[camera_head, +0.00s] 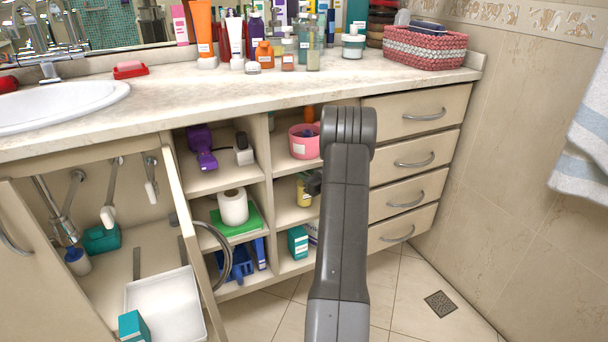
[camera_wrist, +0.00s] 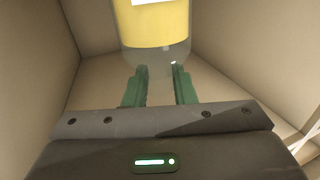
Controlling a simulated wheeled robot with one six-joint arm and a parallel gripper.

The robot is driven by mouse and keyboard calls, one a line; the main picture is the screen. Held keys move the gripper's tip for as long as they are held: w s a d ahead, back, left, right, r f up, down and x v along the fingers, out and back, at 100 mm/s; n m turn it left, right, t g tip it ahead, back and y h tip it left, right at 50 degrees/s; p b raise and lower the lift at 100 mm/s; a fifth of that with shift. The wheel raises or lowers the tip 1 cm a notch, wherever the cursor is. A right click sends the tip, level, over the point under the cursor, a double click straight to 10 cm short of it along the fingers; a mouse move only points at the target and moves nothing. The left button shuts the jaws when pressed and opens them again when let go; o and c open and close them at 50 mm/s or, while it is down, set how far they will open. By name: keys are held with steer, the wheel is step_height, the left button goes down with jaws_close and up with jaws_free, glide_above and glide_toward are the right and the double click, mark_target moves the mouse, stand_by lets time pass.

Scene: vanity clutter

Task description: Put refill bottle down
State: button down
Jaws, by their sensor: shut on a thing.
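The refill bottle (camera_head: 303,190) is a clear bottle with yellow content, inside the middle right cubby of the open shelf unit. In the wrist view the bottle (camera_wrist: 155,25) is at the top, with a white label partly cut off by the picture edge. My gripper (camera_wrist: 161,72) has green fingers, one to each side of the bottle's near end, and is shut on it. In the head view my gripper (camera_head: 314,183) is a dark shape beside the bottle, partly hidden by my arm. I cannot tell whether the bottle touches the cubby floor (camera_head: 288,216).
Cubby walls (camera_wrist: 40,60) stand close on both sides. A pink bowl (camera_head: 303,142) is in the cubby above and a teal box (camera_head: 298,241) in the one below. A toilet roll (camera_head: 233,207) on a green item is to the left. Drawers (camera_head: 407,160) are to the right.

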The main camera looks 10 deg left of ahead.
steer(key=shift+f, duration=0.15)
steer(key=c, duration=1.2)
jaws_free()
steer(key=shift+r, duration=0.35)
steer(key=p+v, duration=0.2)
steer(key=v, duration=1)
steer(key=shift+s+f, duration=0.1)
